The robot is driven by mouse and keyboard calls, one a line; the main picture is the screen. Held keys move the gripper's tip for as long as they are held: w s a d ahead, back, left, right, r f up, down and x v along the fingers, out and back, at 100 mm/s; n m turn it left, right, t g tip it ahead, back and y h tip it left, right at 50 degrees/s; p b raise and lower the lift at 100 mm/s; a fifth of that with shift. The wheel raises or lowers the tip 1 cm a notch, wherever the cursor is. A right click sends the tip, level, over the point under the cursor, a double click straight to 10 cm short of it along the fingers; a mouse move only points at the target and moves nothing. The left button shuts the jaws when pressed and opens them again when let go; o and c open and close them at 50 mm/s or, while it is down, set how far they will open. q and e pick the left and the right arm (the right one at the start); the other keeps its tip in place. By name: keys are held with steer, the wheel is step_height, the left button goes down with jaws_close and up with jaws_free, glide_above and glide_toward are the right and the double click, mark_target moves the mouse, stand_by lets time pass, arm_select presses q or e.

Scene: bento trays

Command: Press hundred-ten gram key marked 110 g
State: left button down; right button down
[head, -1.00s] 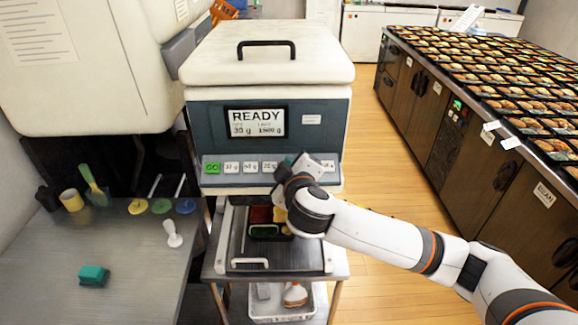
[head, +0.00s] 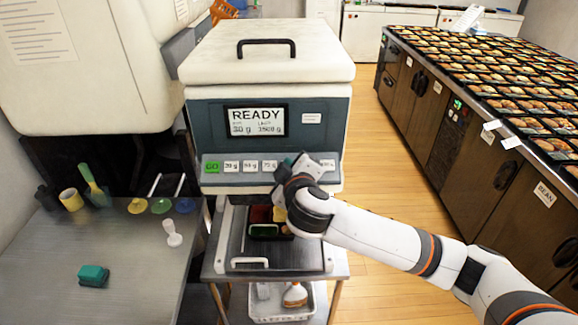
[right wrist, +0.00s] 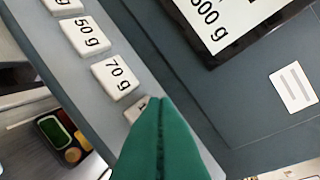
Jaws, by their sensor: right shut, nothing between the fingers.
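A row of white keys runs along the front panel of the dispenser (head: 322,108). The 30 g key (head: 231,166), 50 g key (head: 250,166) and 70 g key (head: 269,166) are uncovered. My right gripper (head: 289,165) is shut and empty at the panel, right of the 70 g key. In the right wrist view its green fingertips (right wrist: 158,105) cover most of the key (right wrist: 135,107) beyond the 70 g key (right wrist: 118,79); its label is hidden except for a sliver, and I cannot tell whether they touch it. My left gripper is not in view.
A green GO key (head: 212,167) is at the row's left end. The display (head: 256,121) reads READY. A compartmented tray (head: 267,232) sits below the keys. A grey table (head: 130,260) with small tools is on the left; a counter (head: 500,165) of bento trays is on the right.

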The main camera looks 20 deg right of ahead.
steer(key=shift+w+d+f, duration=0.1)
steer(key=shift+w+f, duration=0.1)
steer(key=shift+f, duration=0.25)
stand_by(0.7)
steer(key=shift+r, duration=0.1)
steer(key=shift+s+r+p, duration=0.4)
steer(key=shift+r+p, duration=0.2)
steer(key=shift+r, duration=0.1)
steer(key=r+p, duration=0.1)
steer(key=s+r+p, duration=0.1)
steer(key=r+p, duration=0.1)
steer(key=s+a+r+p, duration=0.1)
steer(key=shift+s+r, duration=0.15)
steer(key=shift+s, duration=0.05)
stand_by(0.4)
stand_by(0.6)
